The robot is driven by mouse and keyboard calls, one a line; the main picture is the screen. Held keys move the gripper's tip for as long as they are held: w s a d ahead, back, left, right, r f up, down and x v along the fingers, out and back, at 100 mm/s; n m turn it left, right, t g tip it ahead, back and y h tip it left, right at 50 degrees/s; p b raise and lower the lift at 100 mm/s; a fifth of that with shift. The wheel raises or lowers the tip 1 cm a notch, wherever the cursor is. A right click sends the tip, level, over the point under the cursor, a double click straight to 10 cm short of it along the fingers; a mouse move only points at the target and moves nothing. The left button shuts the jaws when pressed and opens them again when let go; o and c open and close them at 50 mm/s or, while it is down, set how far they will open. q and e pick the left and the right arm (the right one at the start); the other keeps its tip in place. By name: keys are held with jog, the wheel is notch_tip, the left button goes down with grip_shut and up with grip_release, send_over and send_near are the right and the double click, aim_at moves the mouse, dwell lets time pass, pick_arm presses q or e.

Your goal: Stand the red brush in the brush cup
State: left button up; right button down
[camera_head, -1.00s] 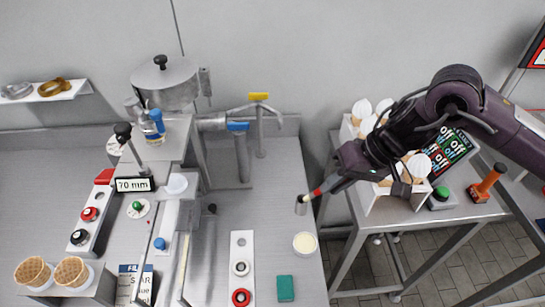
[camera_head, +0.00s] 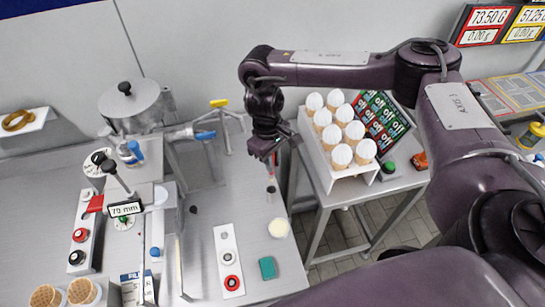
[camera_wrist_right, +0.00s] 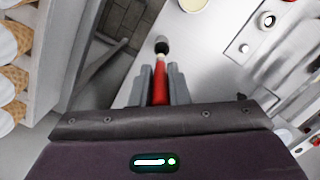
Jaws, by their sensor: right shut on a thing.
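The red brush (camera_head: 271,168) is in my right gripper (camera_head: 271,157), pointing down nearly upright. In the right wrist view the red handle (camera_wrist_right: 160,85) lies between the two fingers of my gripper (camera_wrist_right: 158,78), which are shut on it. A small grey cylinder, which looks like the brush cup (camera_head: 271,190), stands on the counter directly below. It seems to show as a small dark-and-pale round shape (camera_wrist_right: 161,45) at the brush's far end. I cannot tell whether the tip is inside the cup or just above it. My left gripper is not in view.
A cream disc (camera_head: 278,228) and a green block (camera_head: 267,267) lie near the cup. A white strip with buttons (camera_head: 228,260) is to the left. A white rack of cones (camera_head: 340,145) stands on a side table at right. Taps (camera_head: 205,135) stand behind.

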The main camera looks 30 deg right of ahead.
aim_at(273, 177)
jog(key=shift+r+p, duration=0.15)
jog(key=shift+p, duration=0.25)
notch_tip(273, 177, down, 2)
jog(key=shift+s+f+b, duration=0.1)
jog(key=shift+b, duration=0.35)
jog(key=shift+f+b, duration=1.25)
jog(key=shift+f, duration=1.8)
jog(key=c, duration=1.3)
grip_release()
